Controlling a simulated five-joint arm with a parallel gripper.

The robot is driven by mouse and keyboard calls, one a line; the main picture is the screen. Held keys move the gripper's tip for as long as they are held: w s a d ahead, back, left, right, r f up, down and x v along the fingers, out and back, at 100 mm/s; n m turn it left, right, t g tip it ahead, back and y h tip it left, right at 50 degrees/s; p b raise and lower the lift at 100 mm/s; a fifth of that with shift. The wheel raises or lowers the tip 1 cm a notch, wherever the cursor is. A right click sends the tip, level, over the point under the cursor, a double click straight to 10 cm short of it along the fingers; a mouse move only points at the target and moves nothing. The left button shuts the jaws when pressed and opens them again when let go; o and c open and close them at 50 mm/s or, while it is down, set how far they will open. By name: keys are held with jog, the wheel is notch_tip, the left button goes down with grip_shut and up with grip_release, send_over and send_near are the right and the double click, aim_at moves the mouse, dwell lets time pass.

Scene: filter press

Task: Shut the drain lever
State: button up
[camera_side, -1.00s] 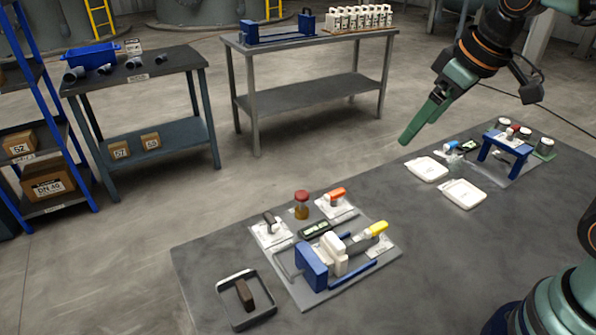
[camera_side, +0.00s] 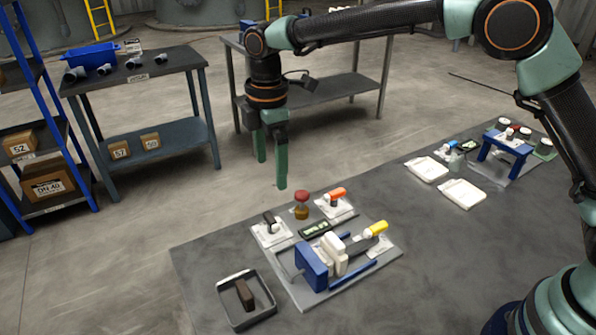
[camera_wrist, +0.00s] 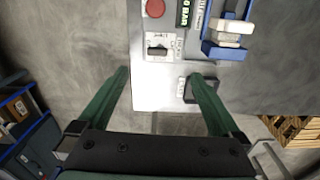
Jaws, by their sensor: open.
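My gripper (camera_side: 272,172) is open and empty, pointing down beyond the far left edge of the press board in the side view. Its two green fingers are spread in the wrist view (camera_wrist: 161,76). A black-handled lever (camera_side: 268,218) on a white plate stands at the board's left corner. It also shows in the wrist view (camera_wrist: 157,50), just ahead of the gap between the fingertips. An orange-handled lever (camera_side: 336,192) and a yellow-handled lever (camera_side: 377,228) are on the same board. The plate labels are too small to read, so I cannot tell which is the drain lever.
The blue and white press (camera_side: 313,267), a red-capped jar (camera_side: 301,206) and a dark display (camera_side: 315,230) crowd the board. A black-rimmed tray (camera_side: 223,312) holds a brown block (camera_side: 244,293). White trays (camera_side: 463,194) lie to the right. The bench middle is clear.

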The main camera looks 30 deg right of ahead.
aim_at(271, 218)
jog(key=f, duration=1.3)
jog(key=shift+a, duration=0.35)
jog(key=c, duration=1.4)
jog(key=shift+r, duration=0.1)
